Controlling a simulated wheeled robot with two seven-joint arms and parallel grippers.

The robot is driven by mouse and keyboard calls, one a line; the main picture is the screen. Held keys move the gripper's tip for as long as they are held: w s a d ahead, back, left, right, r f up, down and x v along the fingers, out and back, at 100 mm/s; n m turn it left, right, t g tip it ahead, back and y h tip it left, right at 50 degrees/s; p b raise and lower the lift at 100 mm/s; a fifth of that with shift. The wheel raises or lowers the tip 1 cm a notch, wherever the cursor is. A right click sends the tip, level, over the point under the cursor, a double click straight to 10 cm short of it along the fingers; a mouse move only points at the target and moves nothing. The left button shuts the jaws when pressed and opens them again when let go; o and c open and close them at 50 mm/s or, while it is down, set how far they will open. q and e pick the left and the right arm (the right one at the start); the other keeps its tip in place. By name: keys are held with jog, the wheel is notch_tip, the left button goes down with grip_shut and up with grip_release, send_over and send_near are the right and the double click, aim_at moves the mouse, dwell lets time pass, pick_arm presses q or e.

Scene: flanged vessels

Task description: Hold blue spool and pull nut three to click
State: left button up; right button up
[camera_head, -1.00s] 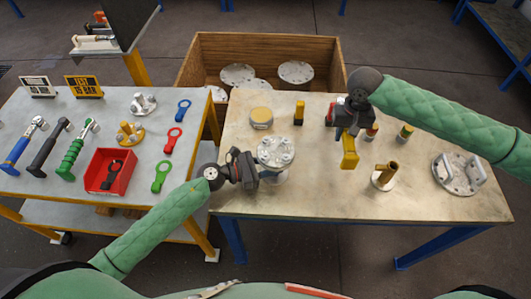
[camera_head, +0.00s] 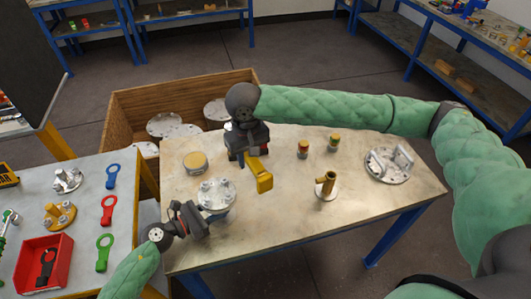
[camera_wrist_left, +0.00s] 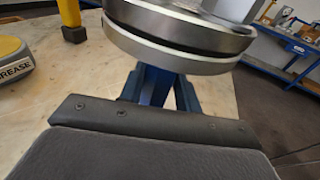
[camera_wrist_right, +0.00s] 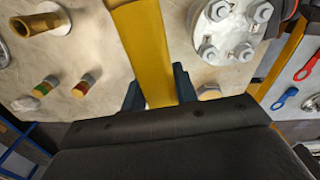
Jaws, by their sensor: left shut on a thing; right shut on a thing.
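The bolted silver flange (camera_head: 215,194) stands at the front left of the wooden table, with several nuts on top; it also shows in the right wrist view (camera_wrist_right: 229,28). In the left wrist view its stacked discs (camera_wrist_left: 175,38) have a dark gap between them. My left gripper (camera_head: 207,214) is shut on the part just under the discs; I see no clearly blue spool, only dark blue fingers. My right gripper (camera_head: 254,157) is shut on a yellow tool (camera_head: 262,178), also in the right wrist view (camera_wrist_right: 143,45). The tool hangs right of the flange, apart from it. I cannot tell which nut is number three.
A grease tin (camera_head: 195,162) stands behind the flange. A brass tube piece (camera_head: 327,184), two small capped bottles (camera_head: 303,149) and a handled flange (camera_head: 388,164) stand to the right. A side table (camera_head: 83,238) at left holds a red bin (camera_head: 45,262) and ring tools.

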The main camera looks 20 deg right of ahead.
jog(key=s+a+r+n, duration=0.1)
jog(key=s+a+n, duration=0.15)
jog(key=s, duration=0.55)
jog(key=s+a+r+n, duration=0.2)
jog(key=s+n, duration=0.2)
jog(key=s, duration=0.3)
jog(key=shift+s+f, duration=0.15)
jog(key=shift+f, duration=2.25)
jog(key=shift+f, duration=1.2)
jog(key=shift+a, duration=0.1)
